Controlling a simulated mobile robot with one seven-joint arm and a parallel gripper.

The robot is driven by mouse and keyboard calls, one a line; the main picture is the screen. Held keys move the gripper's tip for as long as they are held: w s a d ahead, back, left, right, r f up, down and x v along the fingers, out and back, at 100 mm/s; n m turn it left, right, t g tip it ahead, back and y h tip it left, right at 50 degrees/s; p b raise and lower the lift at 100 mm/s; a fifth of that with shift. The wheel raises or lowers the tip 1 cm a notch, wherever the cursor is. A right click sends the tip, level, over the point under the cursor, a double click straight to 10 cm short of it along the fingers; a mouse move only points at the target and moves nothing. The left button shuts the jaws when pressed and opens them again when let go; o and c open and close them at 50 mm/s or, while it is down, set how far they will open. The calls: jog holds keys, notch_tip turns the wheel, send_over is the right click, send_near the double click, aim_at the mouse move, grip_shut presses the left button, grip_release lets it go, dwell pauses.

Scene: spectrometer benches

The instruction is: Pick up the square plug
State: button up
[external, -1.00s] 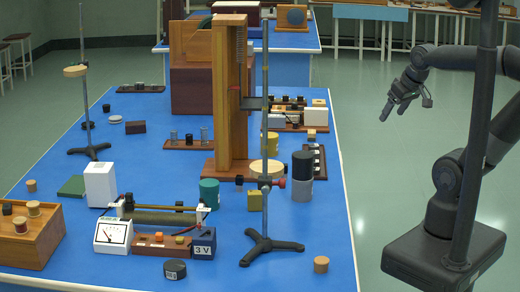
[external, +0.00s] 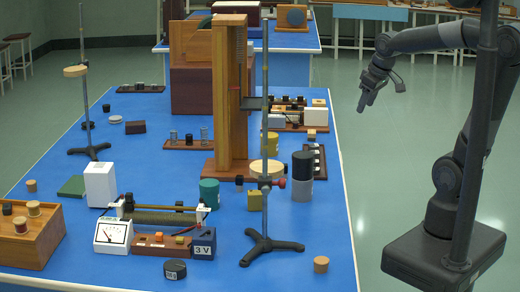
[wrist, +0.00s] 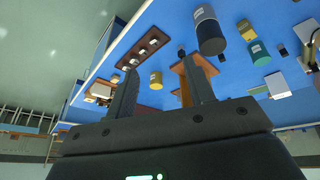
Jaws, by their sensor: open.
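My gripper (external: 364,103) is in the air to the right of the blue table, beyond its edge. In the wrist view its two fingers (wrist: 160,85) are spread apart with nothing held between them. I cannot tell for sure which thing is the square plug. Small blocky pieces sit on a dark wooden strip (external: 320,176) near the table's right edge; the strip also shows in the wrist view (wrist: 133,60), beyond the fingers. My gripper touches none of these.
The blue table (external: 335,235) is crowded. A tall wooden stand (external: 232,100), a metal rod stand (external: 265,215) and a black-and-grey cylinder (external: 302,165) rise from it. A cork-coloured cylinder (external: 321,264) stands near the front right. Open floor lies between table and my base.

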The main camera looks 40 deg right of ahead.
jog(key=w+a+f+n+g, duration=0.1)
jog(key=w+a+f+n, duration=0.15)
jog(key=w, duration=0.45)
jog(key=w+a+f+n+g, duration=0.1)
jog(key=w+f, duration=0.3)
jog(key=w, duration=0.4)
jog(key=n+g+y, duration=0.1)
jog(key=n, duration=0.2)
send_near(287, 166)
jog(key=f, duration=0.3)
jog(key=w+f, duration=0.1)
jog(key=f, duration=0.2)
jog(key=shift+w+a+f, duration=0.1)
jog(key=shift+w+f, duration=0.05)
jog(key=shift+f, duration=0.25)
jog(key=shift+w+a+f, duration=0.1)
jog(key=shift+w+f, duration=0.15)
jog(key=shift+f, duration=0.6)
jog(key=shift+w+a+f, duration=0.15)
jog(key=shift+w+f, duration=0.1)
jog(key=shift+f, duration=0.65)
jog(key=shift+w+a+f, duration=0.1)
jog(key=shift+w+f, duration=0.15)
jog(key=shift+f, duration=0.6)
grip_shut()
